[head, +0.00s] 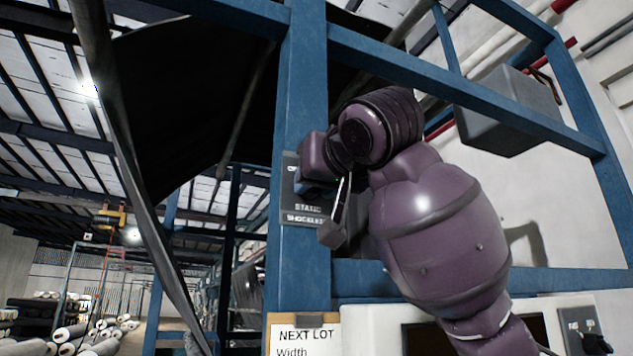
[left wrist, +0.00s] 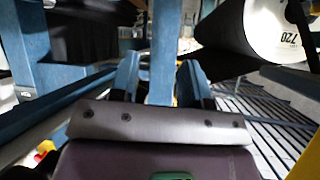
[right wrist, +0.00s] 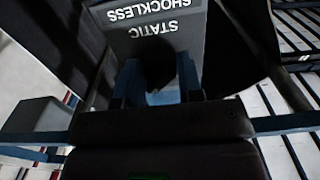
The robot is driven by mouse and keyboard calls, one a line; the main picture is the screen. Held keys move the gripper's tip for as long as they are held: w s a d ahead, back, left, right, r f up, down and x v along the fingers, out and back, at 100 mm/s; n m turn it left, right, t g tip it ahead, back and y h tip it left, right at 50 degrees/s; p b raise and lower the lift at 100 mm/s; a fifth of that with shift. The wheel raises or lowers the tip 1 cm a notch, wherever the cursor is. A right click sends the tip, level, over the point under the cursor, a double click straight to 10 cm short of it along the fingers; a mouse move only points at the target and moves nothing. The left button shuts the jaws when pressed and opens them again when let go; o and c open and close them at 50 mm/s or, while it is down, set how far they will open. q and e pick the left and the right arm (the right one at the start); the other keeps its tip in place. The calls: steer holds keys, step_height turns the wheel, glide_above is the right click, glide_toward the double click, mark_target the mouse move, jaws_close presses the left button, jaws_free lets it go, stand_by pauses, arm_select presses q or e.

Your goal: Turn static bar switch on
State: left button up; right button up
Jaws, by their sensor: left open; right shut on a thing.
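The static bar switch panel (head: 307,208) is a grey plate on a blue upright post in the head view, lettered STATIC and SHOCKLESS. In the right wrist view the panel (right wrist: 155,30) fills the upper middle, its lettering upside down. My right gripper (right wrist: 158,88) is at the panel, its blue fingers shut on a dark round switch knob (right wrist: 154,65). The knob's setting cannot be read. In the head view my purple right arm hides part of the panel and the knob. My left gripper (left wrist: 157,80) shows only in the left wrist view, open and empty, away from the panel.
Blue frame beams surround the panel, with a grey box (head: 508,110) at upper right. A NEXT LOT sheet (head: 304,336) hangs below. Dark web material (head: 200,90) spans the upper left. A large roll (left wrist: 262,30) shows in the left wrist view.

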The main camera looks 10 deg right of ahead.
stand_by(0.4)
steer(key=o, duration=0.9)
steer(key=shift+s, duration=0.1)
steer(key=s, duration=0.3)
steer(key=s+d+b, duration=0.1)
steer(key=s, duration=0.3)
steer(key=s+d, duration=0.1)
steer(key=s, duration=0.2)
steer(key=shift+s, duration=0.25)
